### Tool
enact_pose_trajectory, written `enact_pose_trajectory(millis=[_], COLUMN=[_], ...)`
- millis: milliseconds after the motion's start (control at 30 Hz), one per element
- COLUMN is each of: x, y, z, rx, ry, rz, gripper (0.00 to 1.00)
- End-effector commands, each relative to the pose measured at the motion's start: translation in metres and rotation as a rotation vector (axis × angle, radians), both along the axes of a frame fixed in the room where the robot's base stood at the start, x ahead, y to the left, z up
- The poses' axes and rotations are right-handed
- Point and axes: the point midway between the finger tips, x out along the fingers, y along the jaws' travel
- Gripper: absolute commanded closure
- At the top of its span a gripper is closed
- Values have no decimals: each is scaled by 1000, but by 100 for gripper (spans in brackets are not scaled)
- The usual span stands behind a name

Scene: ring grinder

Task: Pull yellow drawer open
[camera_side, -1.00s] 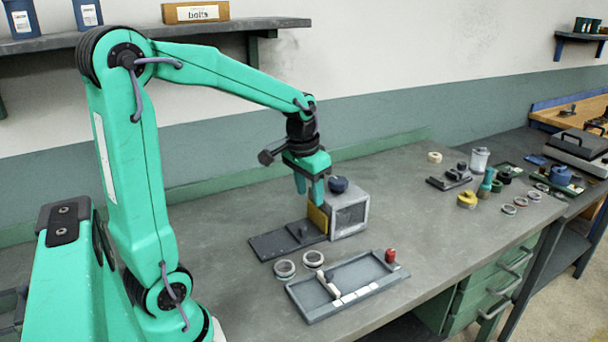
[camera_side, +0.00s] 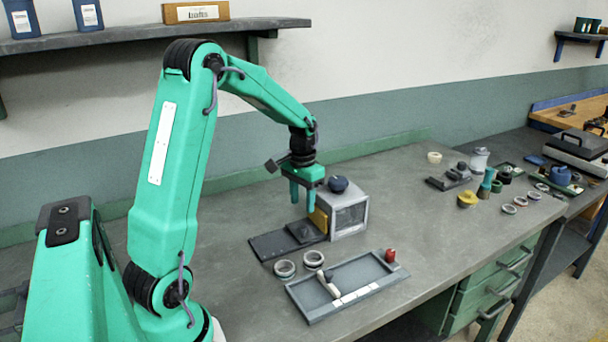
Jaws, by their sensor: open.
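The yellow drawer front (camera_side: 318,219) is on the left face of a small grey box (camera_side: 349,212) with a dark blue knob (camera_side: 338,184) on top. I cannot tell whether the drawer stands out from the box at all. My gripper (camera_side: 302,203) points down with its two green fingers apart. It is just left of and above the yellow front, with the right finger close to the front's top edge. I cannot tell whether that finger touches it. No object shows between the fingers.
A dark flat plate with a raised block (camera_side: 288,241) lies left of the box. Two rings (camera_side: 285,268) and a grey tray (camera_side: 345,286) with a red piece (camera_side: 390,255) lie in front. Small parts stand to the right. The bench behind the box is clear.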

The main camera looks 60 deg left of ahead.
Motion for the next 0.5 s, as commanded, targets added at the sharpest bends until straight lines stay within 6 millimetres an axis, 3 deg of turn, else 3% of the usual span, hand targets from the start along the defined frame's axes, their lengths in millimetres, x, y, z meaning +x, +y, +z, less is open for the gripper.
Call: enact_pose_trajectory(millis=[500], x=[0], y=[-1], z=[-56], rx=[-2], ry=[3], rz=[0], gripper=[57])
